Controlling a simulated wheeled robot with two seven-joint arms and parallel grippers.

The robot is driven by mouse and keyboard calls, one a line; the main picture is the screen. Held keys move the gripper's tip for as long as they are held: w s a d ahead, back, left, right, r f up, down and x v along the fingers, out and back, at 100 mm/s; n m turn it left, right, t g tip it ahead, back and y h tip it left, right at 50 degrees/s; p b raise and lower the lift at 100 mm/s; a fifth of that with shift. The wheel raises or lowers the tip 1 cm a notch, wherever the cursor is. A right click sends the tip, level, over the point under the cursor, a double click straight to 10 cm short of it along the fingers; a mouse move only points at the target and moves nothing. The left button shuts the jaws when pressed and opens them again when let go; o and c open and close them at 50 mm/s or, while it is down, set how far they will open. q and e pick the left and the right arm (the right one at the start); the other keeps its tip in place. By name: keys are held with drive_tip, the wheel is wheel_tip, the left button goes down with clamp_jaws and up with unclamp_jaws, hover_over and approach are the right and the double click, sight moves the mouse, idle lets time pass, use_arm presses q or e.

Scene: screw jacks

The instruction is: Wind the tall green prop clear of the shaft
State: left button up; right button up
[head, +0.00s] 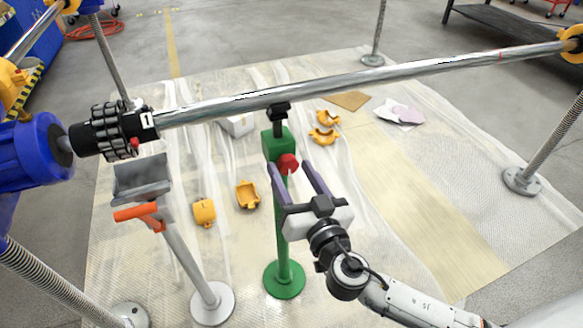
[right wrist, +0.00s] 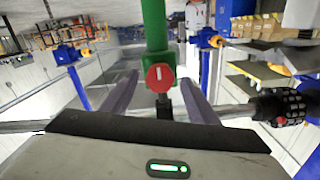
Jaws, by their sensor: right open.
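The tall green prop (head: 283,235) stands upright on a round green base in the head view. A red knob (head: 288,163) sits on its green upper block (head: 276,143). Its black head (head: 279,111) is right under the steel shaft (head: 350,85); I cannot tell whether they touch. My right gripper (head: 287,168) is open, its two purple fingers to either side of the knob. In the right wrist view the red knob (right wrist: 159,77) shows between the finger ends with a white mark on it, apart from both fingers. My left gripper is not in view.
A grey prop (head: 185,255) with an orange handle (head: 136,212) and wide cradle stands left. A black coupling (head: 105,132) joins the shaft to a blue motor (head: 35,152). Yellow shell pieces (head: 247,195) lie on the sheeted floor. Threaded posts (head: 540,150) stand around.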

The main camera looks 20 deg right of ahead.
drive_tip(key=shift+w, duration=0.4)
drive_tip(key=c, duration=0.9)
drive_tip(key=shift+c, duration=0.7)
drive_tip(key=shift+n, duration=0.3)
